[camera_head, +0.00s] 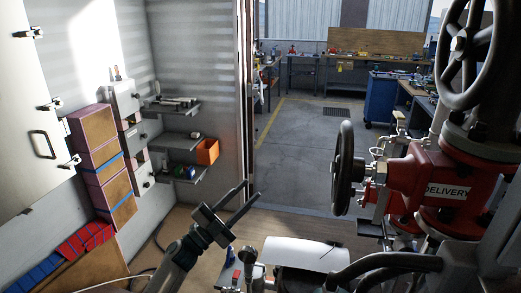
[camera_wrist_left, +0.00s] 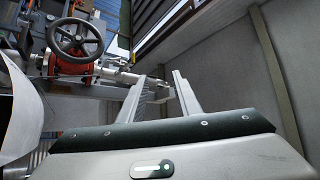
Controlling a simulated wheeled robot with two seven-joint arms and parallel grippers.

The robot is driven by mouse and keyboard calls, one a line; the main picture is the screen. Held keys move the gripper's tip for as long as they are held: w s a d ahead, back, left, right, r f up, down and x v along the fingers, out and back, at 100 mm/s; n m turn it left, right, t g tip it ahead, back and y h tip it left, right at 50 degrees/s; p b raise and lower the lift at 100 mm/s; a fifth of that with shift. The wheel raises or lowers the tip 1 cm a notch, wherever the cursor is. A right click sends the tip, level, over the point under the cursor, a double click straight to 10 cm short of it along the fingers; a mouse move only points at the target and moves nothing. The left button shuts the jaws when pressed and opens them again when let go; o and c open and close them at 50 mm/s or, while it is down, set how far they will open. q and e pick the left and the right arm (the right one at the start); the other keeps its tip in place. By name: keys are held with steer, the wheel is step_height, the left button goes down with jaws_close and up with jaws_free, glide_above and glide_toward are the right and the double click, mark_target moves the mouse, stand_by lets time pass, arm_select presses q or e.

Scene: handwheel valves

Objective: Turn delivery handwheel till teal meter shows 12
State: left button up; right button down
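A red valve body (camera_head: 408,178) with a white label reading "DELIVERY" (camera_head: 447,191) stands at the right of the head view. A dark handwheel (camera_head: 344,168), seen nearly edge-on, is on its left side. A second, larger dark handwheel (camera_head: 462,45) is above it at the upper right. In the left wrist view a dark spoked handwheel (camera_wrist_left: 75,39) shows in front of a red body (camera_wrist_left: 72,66) at upper left. My left gripper (camera_head: 252,189) is open and empty, left of the edge-on handwheel and apart from it; its fingers also show in the wrist view (camera_wrist_left: 158,75). No teal meter is visible. My right gripper is not in view.
Stacked pink-and-brown boxes (camera_head: 104,155), grey shelves (camera_head: 180,150) and an orange bin (camera_head: 207,151) line the left wall. A blue cabinet (camera_head: 380,97) and workbenches stand at the back. The floor between is clear, as is the space between my left gripper and the edge-on handwheel.

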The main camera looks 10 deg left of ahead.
arm_select(q)
steer(key=s+d+r+m+g+h, duration=0.3)
steer(key=s+r+m+g+h, duration=0.25)
steer(key=r, duration=0.45)
steer(key=s+d+r+m+g+h, duration=0.2)
steer(key=s+r+m+g+h, duration=0.15)
steer(key=r+m+g, duration=0.45)
steer(key=s+d+r+m+g+y, duration=0.2)
steer(key=s+r+m, duration=0.3)
steer(key=s, duration=0.3)
steer(key=s+d+r+m+g+y+p, duration=0.1)
steer(key=s+d+r+m+g+y, duration=0.1)
steer(key=s+m, duration=0.6)
step_height(320, 180, up, 4)
steer(key=shift+s+d+f+g+y, duration=0.3)
steer(key=shift+s+d+y, duration=0.35)
steer(key=shift+d+y, duration=0.35)
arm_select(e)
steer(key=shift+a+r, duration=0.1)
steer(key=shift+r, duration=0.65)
arm_select(q)
steer(key=shift+a, duration=0.15)
steer(key=shift+r, duration=0.1)
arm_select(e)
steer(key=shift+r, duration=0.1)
